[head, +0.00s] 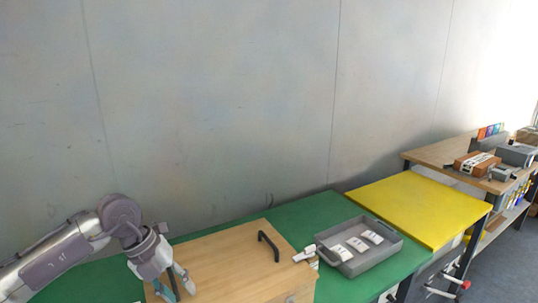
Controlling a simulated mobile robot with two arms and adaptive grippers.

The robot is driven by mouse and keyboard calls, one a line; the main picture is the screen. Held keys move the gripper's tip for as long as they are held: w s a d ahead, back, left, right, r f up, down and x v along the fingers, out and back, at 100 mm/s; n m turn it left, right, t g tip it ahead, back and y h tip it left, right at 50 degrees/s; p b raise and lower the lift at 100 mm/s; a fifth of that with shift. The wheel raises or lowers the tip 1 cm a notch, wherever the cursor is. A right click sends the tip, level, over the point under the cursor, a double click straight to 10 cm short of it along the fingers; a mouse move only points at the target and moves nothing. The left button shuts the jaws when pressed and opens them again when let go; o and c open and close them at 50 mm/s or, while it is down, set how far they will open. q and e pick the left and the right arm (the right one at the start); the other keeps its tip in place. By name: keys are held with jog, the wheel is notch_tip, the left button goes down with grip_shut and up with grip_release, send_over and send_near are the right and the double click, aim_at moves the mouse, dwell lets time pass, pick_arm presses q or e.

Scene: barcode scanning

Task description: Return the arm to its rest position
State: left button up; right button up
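My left arm comes in from the lower left, and its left gripper (179,292) points down over the near left part of a wooden board or box (225,252). Its two fingers look spread apart, with nothing visible between them. A white handheld device, probably the scanner (304,254), lies at the board's right edge, beside a grey tray (384,257). Several white packets (357,244) lie in the tray. My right gripper is not in view.
The green table top (315,213) has free room behind the board. A bare yellow surface (420,205) adjoins at the right. Farther right, a wooden bench (438,153) carries an orange-brown box (476,163) and grey boxes.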

pick_arm(q)
jog(key=s+d+r+m+h, duration=0.1)
jog(key=s+d+m+h, duration=0.15)
jog(key=d+h, duration=0.75)
jog(key=s+d+r+n+t+h, duration=0.2)
jog(key=d+r+n+t+h, duration=0.3)
jog(key=d+r, duration=0.5)
jog(key=w+a+n+t+y, duration=0.4)
jog(key=a+n+t+y, duration=0.25)
jog(key=n+t, duration=0.75)
jog(key=s+a+f+n+g+y, duration=0.3)
jog(key=a+f+n+g+y, duration=0.1)
jog(key=a+f+n+y, duration=0.85)
jog(key=s+f+n+g, duration=0.1)
jog(key=s+f+g, duration=1.1)
jog(key=s+f, duration=0.9)
jog(key=s+f+g, duration=0.1)
jog(key=s+f, duration=0.1)
jog(key=f, duration=1)
jog(key=s+f, duration=0.2)
jog(key=f, duration=1)
jog(key=s+a+f, duration=0.1)
jog(key=s+f, duration=0.6)
jog(key=s, duration=0.1)
jog(key=s+a+f+g, duration=0.1)
jog(key=s+a+f, duration=0.1)
jog(key=s+f, duration=0.5)
jog(key=shift+s+a+f+g, duration=0.3)
jog(key=shift+s+f, duration=0.1)
jog(key=shift+f, duration=0.25)
